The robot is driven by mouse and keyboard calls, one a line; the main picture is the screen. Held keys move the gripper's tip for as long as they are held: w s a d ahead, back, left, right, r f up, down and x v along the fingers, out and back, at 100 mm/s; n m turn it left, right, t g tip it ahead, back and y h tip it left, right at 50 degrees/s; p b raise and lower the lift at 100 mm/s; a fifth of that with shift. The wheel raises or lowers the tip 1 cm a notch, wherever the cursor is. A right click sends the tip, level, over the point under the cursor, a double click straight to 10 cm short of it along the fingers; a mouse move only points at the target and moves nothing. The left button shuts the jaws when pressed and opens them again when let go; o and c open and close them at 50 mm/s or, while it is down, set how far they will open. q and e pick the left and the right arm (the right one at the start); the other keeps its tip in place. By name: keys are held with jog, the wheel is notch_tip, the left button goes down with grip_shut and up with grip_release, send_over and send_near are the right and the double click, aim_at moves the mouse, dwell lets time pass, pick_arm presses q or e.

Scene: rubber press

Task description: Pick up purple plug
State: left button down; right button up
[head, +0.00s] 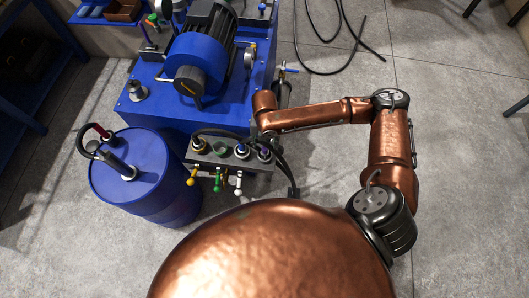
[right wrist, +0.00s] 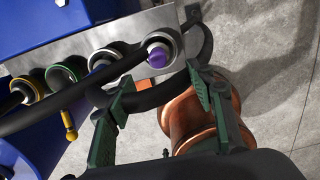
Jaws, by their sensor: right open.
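The purple plug (right wrist: 158,56) sits in a round, light-rimmed socket at the end of a grey metal panel (right wrist: 130,32). In the head view the purple plug (head: 264,153) is small, at the right end of the row. My right gripper (right wrist: 160,74) is open, its two green fingers spread on either side just below the plug in the wrist view, with nothing between them. In the head view my right gripper (head: 268,137) is close by the plug, partly hidden by the copper arm. Whether a finger touches the plug cannot be told. My left gripper is out of view.
Beside the plug are blue (right wrist: 101,63), green (right wrist: 60,75) and yellow (right wrist: 24,89) ringed sockets. A black hose (right wrist: 130,98) curves across the panel. Coloured levers (head: 216,182) hang below. A blue drum (head: 150,180) and blue machine (head: 150,110) stand left; floor at right is clear.

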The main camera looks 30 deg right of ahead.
aim_at(265, 148)
jog(key=f+b, duration=0.1)
jog(key=f, duration=0.4)
jog(key=f+b, duration=0.1)
jog(key=f, duration=0.1)
jog(key=shift+w+d+f+b, duration=0.2)
jog(key=shift+w+f+b, duration=0.1)
jog(key=shift+w, duration=0.1)
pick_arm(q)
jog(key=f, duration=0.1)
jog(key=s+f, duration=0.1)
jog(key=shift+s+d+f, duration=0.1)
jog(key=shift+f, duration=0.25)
pick_arm(e)
jog(key=shift+r, duration=0.1)
jog(key=shift+c, duration=0.5)
jog(key=c, duration=1.2)
jog(key=shift+r, duration=0.15)
